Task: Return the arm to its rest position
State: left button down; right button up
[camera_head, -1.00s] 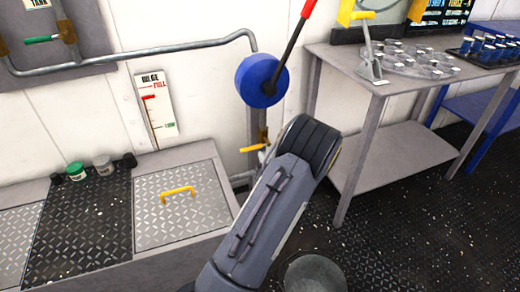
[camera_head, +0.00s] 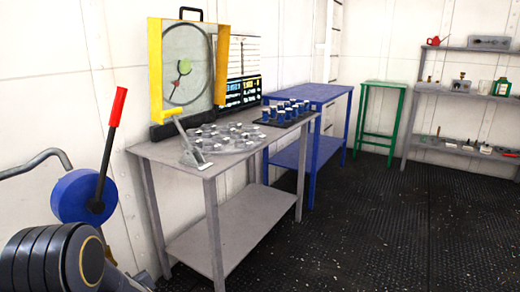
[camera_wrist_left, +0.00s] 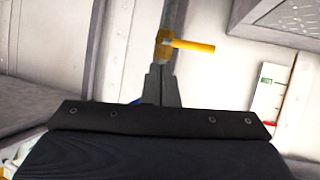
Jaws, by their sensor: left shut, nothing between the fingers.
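My left arm shows only as a dark ribbed joint at the lower left of the head view, and its gripper is out of that picture. In the left wrist view my left gripper (camera_wrist_left: 160,88) is shut, with nothing seen between its fingers. Its tips point toward a grey pipe with a yellow-handled valve (camera_wrist_left: 185,44). My right gripper is in neither view.
A blue wheel with a red-handled lever (camera_head: 85,195) is on the wall, close beside my arm. A grey table (camera_head: 180,152) holds a yellow-framed dial (camera_head: 188,65) and several small cups. A blue table (camera_head: 318,92) and green stand (camera_head: 384,84) are beyond. The dark floor (camera_head: 390,225) is clear at right.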

pick_arm(q)
jog(key=s+d+r+m+t+h, duration=0.1)
jog(key=s+d+r+m+h, duration=0.1)
jog(key=s+d+r+h, duration=0.5)
jog(key=s+d+r+m+h, duration=0.2)
jog(key=s+d+r+h, duration=0.25)
jog(key=d, duration=0.55)
jog(key=s+d+m+g+h, duration=0.1)
jog(key=s+d+m+g, duration=0.1)
jog(key=s, duration=0.6)
jog(key=s+d+m+g+h, duration=0.1)
jog(key=s+d+m+g, duration=0.15)
jog(key=s, duration=0.65)
notch_tip(320, 180, up, 30)
jog(key=p, duration=3.1)
jog(key=shift+s+y, duration=0.15)
jog(key=shift+y, duration=0.2)
jog(key=shift+m, duration=0.25)
